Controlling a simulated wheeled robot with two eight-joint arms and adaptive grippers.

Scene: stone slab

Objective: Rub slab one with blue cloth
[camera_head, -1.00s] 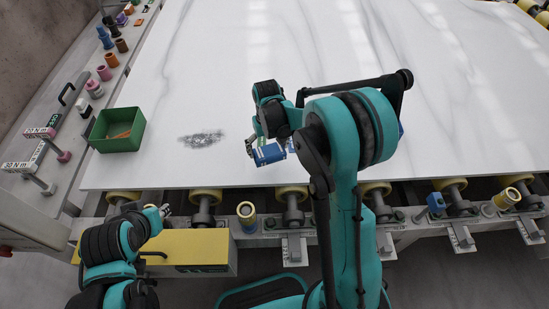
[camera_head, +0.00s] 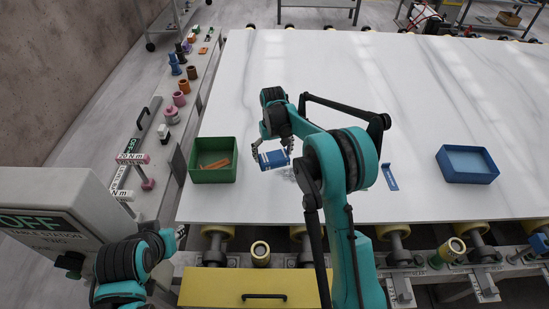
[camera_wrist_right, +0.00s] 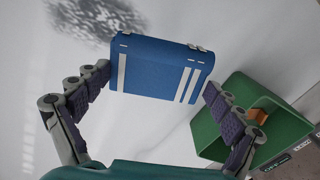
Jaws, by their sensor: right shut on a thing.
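The white, grey-veined slab (camera_head: 420,110) lies flat across the head view. A dark grey smudge marks it, partly hidden behind my right arm in the head view (camera_head: 287,174) and clear at the top left of the right wrist view (camera_wrist_right: 98,18). My right gripper (camera_head: 273,150) is shut on the blue cloth (camera_head: 273,160), a folded blue pad with white stripes. In the wrist view the cloth (camera_wrist_right: 160,68) sits between the two fingers (camera_wrist_right: 157,92), beside the smudge. I cannot tell whether it touches the slab. My left gripper (camera_head: 181,232) is small at the lower left; its opening is unclear.
A green box (camera_head: 213,174) with orange pieces stands on the slab left of the cloth. A blue tray (camera_head: 467,164) and a small blue tool (camera_head: 390,177) are to the right. Rollers and a yellow drawer (camera_head: 250,288) line the front edge. The far slab is clear.

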